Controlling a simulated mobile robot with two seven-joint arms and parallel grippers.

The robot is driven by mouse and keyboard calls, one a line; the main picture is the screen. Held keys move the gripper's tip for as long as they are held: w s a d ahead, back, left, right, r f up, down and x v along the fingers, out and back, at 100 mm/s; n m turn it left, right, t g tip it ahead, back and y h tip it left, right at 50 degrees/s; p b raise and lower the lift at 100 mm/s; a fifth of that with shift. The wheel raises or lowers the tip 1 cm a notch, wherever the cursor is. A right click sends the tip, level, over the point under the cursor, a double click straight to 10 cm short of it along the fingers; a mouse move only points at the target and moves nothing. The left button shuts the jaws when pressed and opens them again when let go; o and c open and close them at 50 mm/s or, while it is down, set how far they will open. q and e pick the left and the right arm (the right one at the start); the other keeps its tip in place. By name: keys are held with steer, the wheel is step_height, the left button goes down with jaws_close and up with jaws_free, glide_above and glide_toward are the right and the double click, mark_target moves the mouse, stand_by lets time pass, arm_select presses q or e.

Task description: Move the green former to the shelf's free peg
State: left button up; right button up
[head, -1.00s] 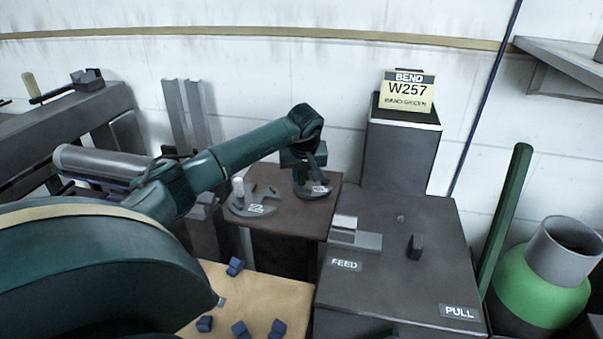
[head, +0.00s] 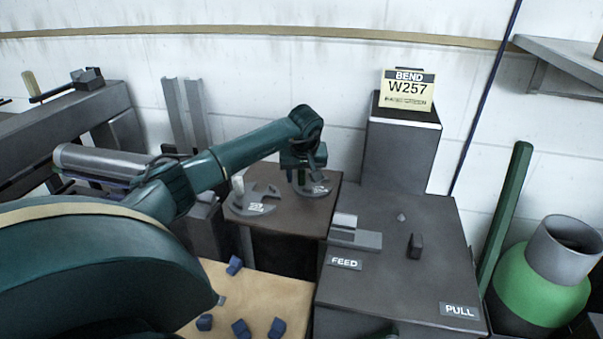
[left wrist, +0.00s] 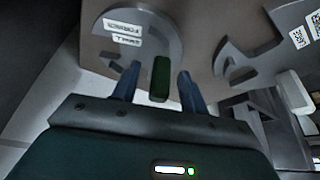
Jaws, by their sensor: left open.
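The green former (head: 318,192) is a flat grey disc-like plate with white labels, lying on the brown shelf (head: 290,222). In the left wrist view its green upright handle (left wrist: 160,78) stands between my finger tips, with gaps on both sides. My left gripper (head: 309,180) is open, pointing down at this former; it also shows in the left wrist view (left wrist: 157,82). A second notched grey former (head: 262,199) with a pale handle lies to its left on the same shelf. I cannot make out a free peg. My right gripper is not in view.
The dark bender bench with FEED and PULL labels (head: 400,285) stands right of the shelf. A column with a BEND W257 card (head: 407,90) rises behind. Blue blocks (head: 241,328) lie on a wooden board in front. A green post (head: 505,215) stands at right.

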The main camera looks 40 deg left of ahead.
arm_select(q)
steer(key=p+v, duration=0.1)
steer(key=v, duration=1.2)
steer(key=shift+r, duration=0.2)
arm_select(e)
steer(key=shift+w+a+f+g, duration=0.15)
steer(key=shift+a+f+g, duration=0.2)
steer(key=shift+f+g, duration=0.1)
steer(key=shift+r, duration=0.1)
